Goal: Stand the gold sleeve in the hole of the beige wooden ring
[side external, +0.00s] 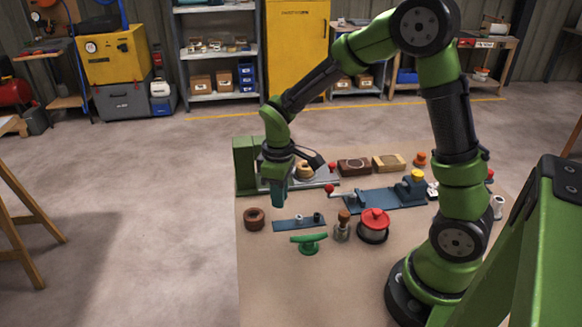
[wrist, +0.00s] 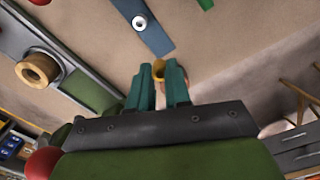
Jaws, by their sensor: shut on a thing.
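My gripper (side external: 278,198) points down above the left part of the bench top, with its teal fingers close together. In the wrist view, the gold sleeve (wrist: 158,69) shows between the fingertips, and my gripper (wrist: 160,82) is shut on it. The sleeve's open end faces the camera, and the fingers hide most of its side. The beige wooden ring (side external: 304,170) sits on a grey plate behind and to the right of my gripper. The sleeve and ring are apart.
A brown ring (side external: 254,219) lies left of my gripper, and a blue plate with small pegs (side external: 287,225) lies to the right. A green handle (side external: 309,240), a red-topped spool (side external: 374,222) and a blue fixture (side external: 380,199) stand further right. The front left bench is clear.

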